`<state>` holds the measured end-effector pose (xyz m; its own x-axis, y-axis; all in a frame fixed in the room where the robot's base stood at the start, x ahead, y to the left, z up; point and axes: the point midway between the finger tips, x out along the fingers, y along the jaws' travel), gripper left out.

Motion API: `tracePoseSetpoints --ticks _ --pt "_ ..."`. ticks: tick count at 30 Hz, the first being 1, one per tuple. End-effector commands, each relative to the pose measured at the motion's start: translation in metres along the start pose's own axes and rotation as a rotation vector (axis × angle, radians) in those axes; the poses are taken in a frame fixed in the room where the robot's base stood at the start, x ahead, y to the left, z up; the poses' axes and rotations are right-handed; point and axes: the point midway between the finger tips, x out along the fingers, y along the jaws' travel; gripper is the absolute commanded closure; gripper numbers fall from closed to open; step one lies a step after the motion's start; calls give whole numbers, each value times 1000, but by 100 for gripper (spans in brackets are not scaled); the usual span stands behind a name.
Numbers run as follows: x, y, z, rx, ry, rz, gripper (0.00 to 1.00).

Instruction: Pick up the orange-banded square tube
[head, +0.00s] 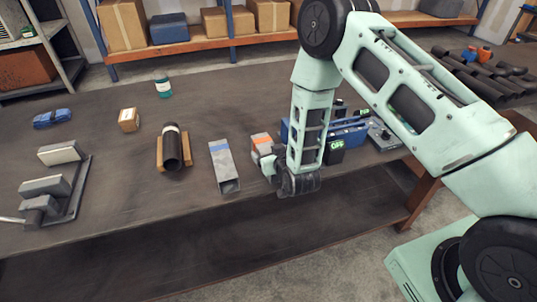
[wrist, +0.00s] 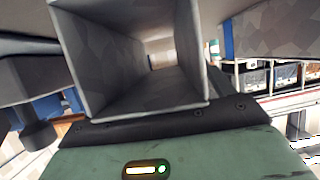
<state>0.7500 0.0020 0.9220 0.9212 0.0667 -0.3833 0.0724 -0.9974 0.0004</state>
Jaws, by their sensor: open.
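The orange-banded square tube (head: 262,139) lies on the workbench in the head view. Its far end and orange band show, and its near part is hidden behind my gripper (head: 268,166). In the wrist view the open end of a grey square tube (wrist: 150,106) fills the upper middle, very close in front of the gripper body. I can see through its hollow inside. Its band does not show there. My gripper is open and right at the tube's near end. I cannot tell whether the fingers touch the tube.
A blue-banded square tube (head: 223,168) lies just left; it also shows in the wrist view (wrist: 270,32). A blue tool case (head: 345,133) stands close right of my gripper. A black pipe on a wooden cradle (head: 185,150) lies farther left.

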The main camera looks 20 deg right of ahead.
Motion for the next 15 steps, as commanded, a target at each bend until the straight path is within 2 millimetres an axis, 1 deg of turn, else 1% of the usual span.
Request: tracePoseSetpoints --ticks 5,6,8,9,11,12,13,15 --pt "0 0 0 0 0 0 20" --pt "0 0 0 0 0 0 26" --pt "0 0 0 0 0 0 42" --pt "0 0 0 0 0 0 53" --pt "0 0 0 0 1 0 70" --pt "0 0 0 0 1 0 81" --pt "0 0 -1 1 4 0 85" --pt "0 0 -1 1 4 0 85"
